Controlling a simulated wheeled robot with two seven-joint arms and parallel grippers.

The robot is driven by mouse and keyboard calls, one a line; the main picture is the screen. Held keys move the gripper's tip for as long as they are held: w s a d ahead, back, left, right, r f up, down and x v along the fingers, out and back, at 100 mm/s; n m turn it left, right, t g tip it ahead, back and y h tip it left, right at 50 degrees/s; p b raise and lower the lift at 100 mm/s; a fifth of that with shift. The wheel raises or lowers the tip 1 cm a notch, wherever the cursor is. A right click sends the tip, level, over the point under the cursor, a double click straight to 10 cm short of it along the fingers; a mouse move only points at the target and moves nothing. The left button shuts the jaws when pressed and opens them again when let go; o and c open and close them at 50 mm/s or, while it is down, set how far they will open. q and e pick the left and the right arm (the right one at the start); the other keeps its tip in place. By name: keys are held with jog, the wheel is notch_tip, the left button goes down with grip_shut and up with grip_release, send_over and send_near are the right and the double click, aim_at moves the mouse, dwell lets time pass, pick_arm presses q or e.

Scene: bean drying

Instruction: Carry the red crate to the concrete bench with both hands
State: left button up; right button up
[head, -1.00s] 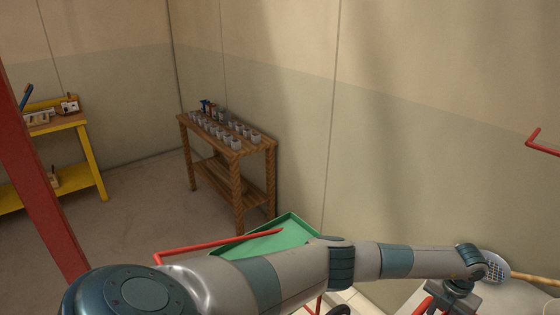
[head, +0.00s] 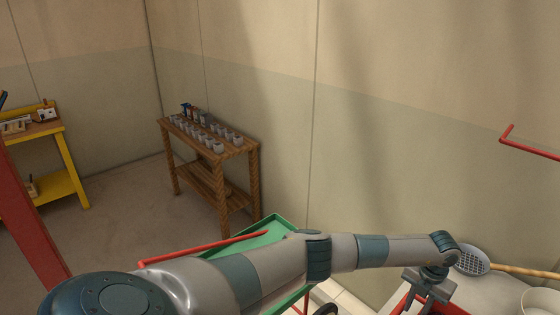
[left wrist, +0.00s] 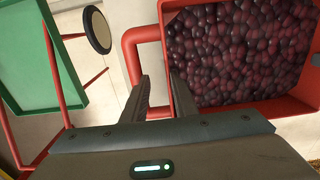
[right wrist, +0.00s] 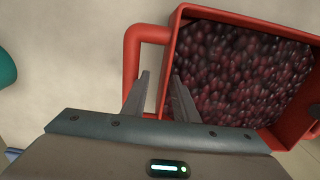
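The red crate (left wrist: 308,104) is full of dark red beans and shows in both wrist views. It also shows in the right wrist view (right wrist: 291,134). A red loop handle (left wrist: 131,47) on one side lies at my left gripper (left wrist: 159,75), whose two fingers stand apart. In the right wrist view, another loop handle (right wrist: 131,62) lies beside my right gripper (right wrist: 160,73), also with a gap between its fingers. Neither gripper visibly clasps a bar; the lower handle parts are hidden. In the head view my left gripper (head: 428,290) is above red parts at lower right.
A wooden bench (head: 225,150) with several small pots stands by the wall. A yellow workbench (head: 70,165) is at far left. A green tray (head: 275,228) and red bar lie near my left arm. A round sieve (head: 471,260) is at lower right. Open floor lies left.

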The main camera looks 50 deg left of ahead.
pick_arm(q)
jog(key=shift+r, duration=0.1)
pick_arm(e)
jog(key=shift+r, duration=0.1)
pick_arm(q)
jog(key=shift+r+p, duration=0.5)
jog(key=shift+p, duration=0.05)
pick_arm(e)
notch_tip(320, 180, up, 7)
dwell(0.8)
dwell(0.5)
jog(key=shift+d+r, duration=0.7)
jog(key=shift+d, duration=0.3)
jog(key=shift+d+r, duration=0.7)
jog(key=shift+d, duration=0.25)
pick_arm(q)
jog(key=o, duration=0.5)
